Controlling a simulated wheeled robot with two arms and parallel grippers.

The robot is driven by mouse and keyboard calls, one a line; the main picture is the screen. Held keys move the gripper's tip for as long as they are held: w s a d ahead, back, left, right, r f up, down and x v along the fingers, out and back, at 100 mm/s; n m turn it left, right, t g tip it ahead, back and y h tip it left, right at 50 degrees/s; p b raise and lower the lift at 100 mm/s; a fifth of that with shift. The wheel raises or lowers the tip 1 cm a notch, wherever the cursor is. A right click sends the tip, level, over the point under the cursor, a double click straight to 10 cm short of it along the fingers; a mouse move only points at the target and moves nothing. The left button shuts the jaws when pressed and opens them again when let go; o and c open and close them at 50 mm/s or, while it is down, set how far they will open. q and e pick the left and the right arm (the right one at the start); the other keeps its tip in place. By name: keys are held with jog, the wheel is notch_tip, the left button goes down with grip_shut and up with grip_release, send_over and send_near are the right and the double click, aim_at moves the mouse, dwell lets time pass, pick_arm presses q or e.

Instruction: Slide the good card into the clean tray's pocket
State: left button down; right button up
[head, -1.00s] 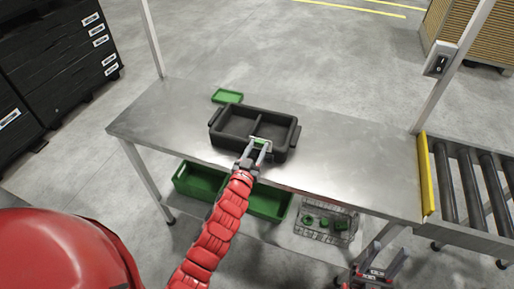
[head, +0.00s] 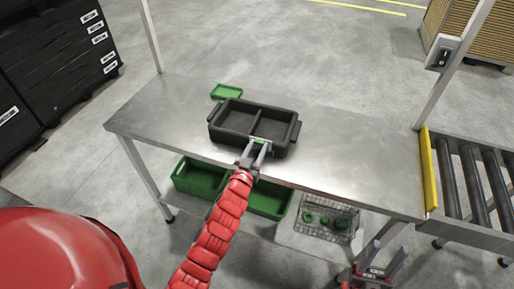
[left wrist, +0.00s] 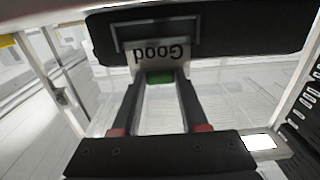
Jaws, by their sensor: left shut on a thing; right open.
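The dark tray (head: 289,135) stands on the steel table, with two open compartments. In the left wrist view its dark front wall (left wrist: 230,28) carries a thin-framed pocket (left wrist: 117,37). My left gripper (head: 258,148) is shut on the good card (left wrist: 162,55), at the tray's near wall. The card is white with "Good" reading upside down, and a green piece (left wrist: 160,78) sits between the fingertips. The card's far edge meets the pocket's frame; I cannot tell whether it is inside. My right gripper (head: 382,268) is open and empty, low beyond the table's front edge.
A small green tray (head: 226,91) lies behind the dark tray. Green bins (head: 270,203) and a wire basket (head: 325,220) with green items are on the lower shelf. A roller conveyor (head: 475,180) with a yellow edge adjoins at right. The table's right half is clear.

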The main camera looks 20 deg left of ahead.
pick_arm(q)
jog(key=shift+f, duration=0.3)
jog(key=shift+f+b, duration=0.45)
jog(key=shift+b, duration=0.15)
dwell(0.7)
jog(key=shift+c, duration=1.8)
grip_release()
jog(key=s+b, duration=0.4)
jog(key=s, duration=1.3)
jog(key=shift+s+a, duration=0.2)
jog(key=shift+s, duration=0.05)
